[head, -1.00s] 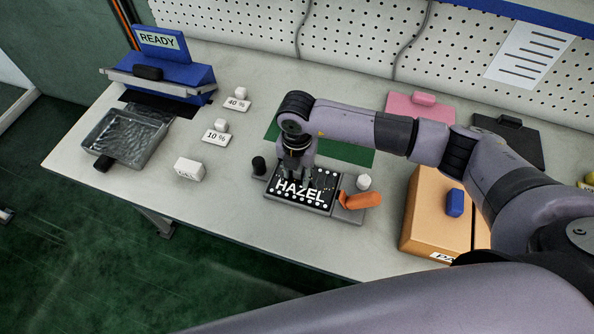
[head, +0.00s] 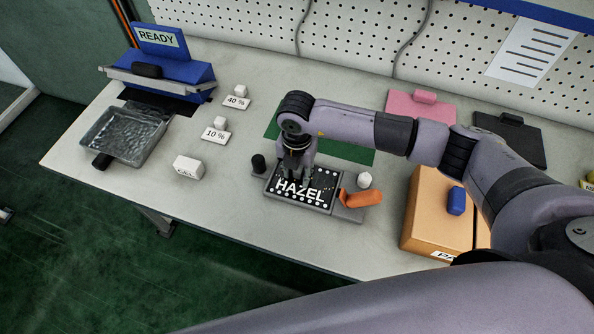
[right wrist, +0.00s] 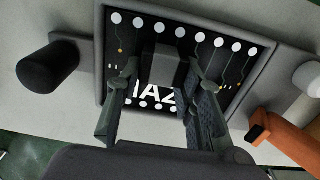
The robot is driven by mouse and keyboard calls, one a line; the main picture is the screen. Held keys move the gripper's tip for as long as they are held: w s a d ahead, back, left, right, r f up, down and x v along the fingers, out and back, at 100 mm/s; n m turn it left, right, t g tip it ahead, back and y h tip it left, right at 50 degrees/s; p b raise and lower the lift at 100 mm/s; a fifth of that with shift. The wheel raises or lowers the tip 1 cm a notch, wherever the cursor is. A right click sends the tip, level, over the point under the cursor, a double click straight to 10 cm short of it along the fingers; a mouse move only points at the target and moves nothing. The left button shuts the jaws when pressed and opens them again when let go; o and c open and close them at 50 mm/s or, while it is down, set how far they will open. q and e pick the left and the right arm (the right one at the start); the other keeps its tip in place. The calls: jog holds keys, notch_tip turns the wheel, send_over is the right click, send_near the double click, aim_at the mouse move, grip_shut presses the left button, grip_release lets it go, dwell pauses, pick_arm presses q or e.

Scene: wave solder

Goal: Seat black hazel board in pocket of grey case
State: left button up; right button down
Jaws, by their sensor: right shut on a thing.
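The black board (head: 324,182) with white HAZEL lettering and rows of white dots lies over the pocket of the grey case (head: 350,214). In the right wrist view the board (right wrist: 235,72) lies within the case's raised grey rim (right wrist: 270,70), edges roughly parallel to it. I cannot tell whether it sits fully down. My right gripper (head: 297,180) comes down from above onto the board's middle. In the right wrist view its fingers (right wrist: 160,85) are shut on a dark block-shaped grip (right wrist: 165,68) on the board. My left gripper is not in view.
An orange lever (head: 361,198) and a white knob (head: 364,180) stand at the case's right, a black post (head: 258,163) at its left. A cardboard box (head: 428,215) is further right. A white block (head: 187,167) and metal tray (head: 125,135) are left. The front table is clear.

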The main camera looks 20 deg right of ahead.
aim_at(297, 173)
jog(key=c, duration=1)
grip_release()
jog(key=shift+c, duration=0.2)
notch_tip(297, 173, up, 12)
